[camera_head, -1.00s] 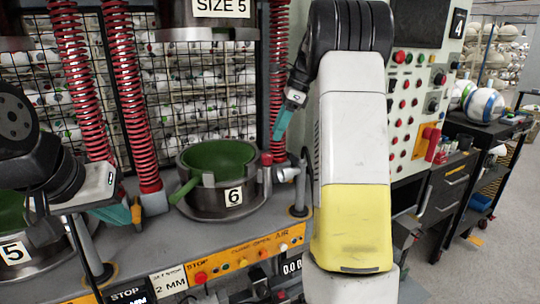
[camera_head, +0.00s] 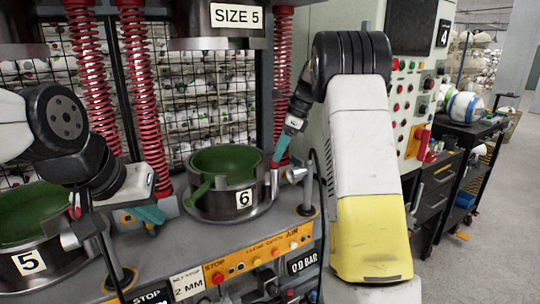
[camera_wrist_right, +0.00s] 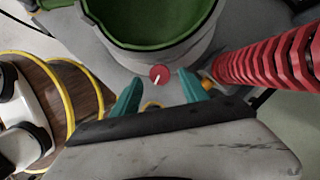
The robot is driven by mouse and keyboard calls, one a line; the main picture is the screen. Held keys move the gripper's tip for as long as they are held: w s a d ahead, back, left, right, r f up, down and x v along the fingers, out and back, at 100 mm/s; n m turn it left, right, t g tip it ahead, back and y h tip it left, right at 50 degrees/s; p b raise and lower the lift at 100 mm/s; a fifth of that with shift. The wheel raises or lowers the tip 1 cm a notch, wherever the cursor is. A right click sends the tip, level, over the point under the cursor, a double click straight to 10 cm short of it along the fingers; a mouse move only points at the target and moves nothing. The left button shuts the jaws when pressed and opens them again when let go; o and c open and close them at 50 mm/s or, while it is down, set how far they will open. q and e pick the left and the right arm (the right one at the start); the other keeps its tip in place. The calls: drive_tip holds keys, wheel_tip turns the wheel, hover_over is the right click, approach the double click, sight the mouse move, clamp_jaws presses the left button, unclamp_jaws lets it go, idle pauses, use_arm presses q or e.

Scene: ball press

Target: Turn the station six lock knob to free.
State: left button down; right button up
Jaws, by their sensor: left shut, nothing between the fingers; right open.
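The station six lock knob (camera_wrist_right: 159,74) is a small red disc with a white pointer line, at the foot of the station six mould (camera_wrist_right: 175,55) in the right wrist view. In the head view, the green-lined mould (camera_head: 244,214) carries a "6" plate, and the knob is mostly hidden by my right gripper (camera_head: 281,152). In the wrist view, my right gripper (camera_wrist_right: 161,90) is open, its teal fingers either side of and slightly short of the knob, apparently not touching it. My left gripper (camera_head: 152,215) is shut and empty, left of the mould.
The station five mould (camera_head: 40,254) stands at the left. Red springs (camera_head: 140,110) rise behind the bench. An orange control strip (camera_head: 262,257) runs along the front edge. A thick red spring (camera_wrist_right: 265,62) stands close to the right finger in the wrist view.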

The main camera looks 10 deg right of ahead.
drive_tip(key=shift+x, duration=0.9)
clamp_jaws()
drive_tip(key=shift+n, duration=0.3)
drive_tip(key=n+g, duration=0.1)
drive_tip(key=n, duration=0.2)
drive_tip(key=shift+w, duration=0.2)
drive_tip(key=n+g, duration=0.2)
drive_tip(key=n, duration=0.3)
drive_tip(key=shift+w, duration=0.15)
drive_tip(key=shift+a+n, duration=0.1)
drive_tip(key=shift+n, duration=0.2)
